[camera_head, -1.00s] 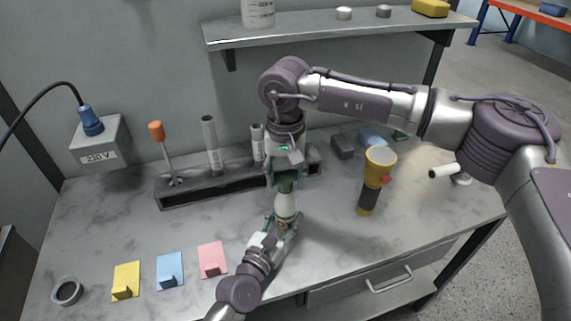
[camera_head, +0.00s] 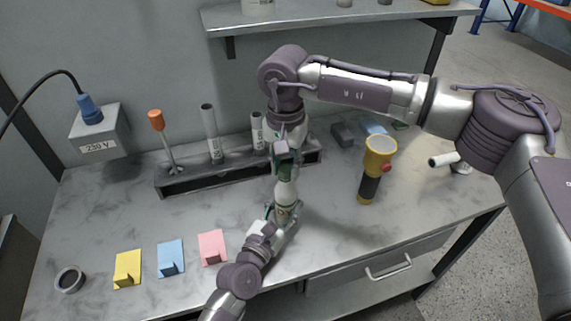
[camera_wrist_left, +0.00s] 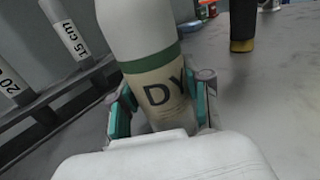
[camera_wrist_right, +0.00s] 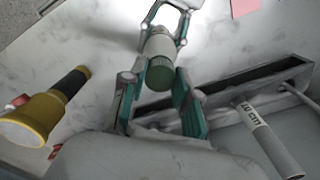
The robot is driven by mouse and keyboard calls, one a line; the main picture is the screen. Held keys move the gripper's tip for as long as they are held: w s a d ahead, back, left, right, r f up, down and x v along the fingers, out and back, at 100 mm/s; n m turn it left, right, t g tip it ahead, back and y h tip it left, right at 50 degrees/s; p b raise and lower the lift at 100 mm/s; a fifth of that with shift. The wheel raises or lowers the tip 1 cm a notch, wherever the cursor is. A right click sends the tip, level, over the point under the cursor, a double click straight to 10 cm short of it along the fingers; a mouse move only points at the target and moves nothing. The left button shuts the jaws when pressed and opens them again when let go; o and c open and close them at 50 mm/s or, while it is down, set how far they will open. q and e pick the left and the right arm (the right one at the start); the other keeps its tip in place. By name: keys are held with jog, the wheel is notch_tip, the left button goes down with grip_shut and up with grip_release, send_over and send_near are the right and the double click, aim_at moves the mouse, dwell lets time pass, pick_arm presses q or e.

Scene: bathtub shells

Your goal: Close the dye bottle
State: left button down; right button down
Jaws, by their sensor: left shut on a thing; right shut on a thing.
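The dye bottle (camera_head: 286,192) is white with a green band and a label reading "DY", seen close in the left wrist view (camera_wrist_left: 140,35). It stands roughly upright, raised in my left gripper (camera_head: 283,212), which is shut around its lower, labelled part. My right gripper (camera_head: 283,168) comes down from above and is shut on the green ribbed cap (camera_wrist_right: 160,77) at the bottle's top. The cap lines up with the bottle (camera_wrist_right: 160,48) and appears to meet it. The joint itself is hidden, so I cannot tell how tight it is.
A dark rack (camera_head: 205,176) with tubes and an orange-handled tool (camera_head: 157,122) stands behind. A yellow flashlight (camera_head: 376,165) stands to the right. Yellow, blue and pink (camera_head: 212,247) notes and a grey ring (camera_head: 69,280) lie at front left. Bare worktop surrounds the bottle.

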jog(key=m, duration=1.1)
jog(key=shift+m, duration=0.3)
jog(key=m, duration=0.4)
jog(key=shift+m, duration=0.3)
jog(key=m, duration=0.4)
jog(key=shift+m, duration=0.4)
jog(key=m, duration=0.8)
jog(key=shift+m, duration=0.4)
jog(key=m, duration=0.4)
jog(key=c, duration=0.8)
grip_release()
jog(key=shift+c, duration=0.2)
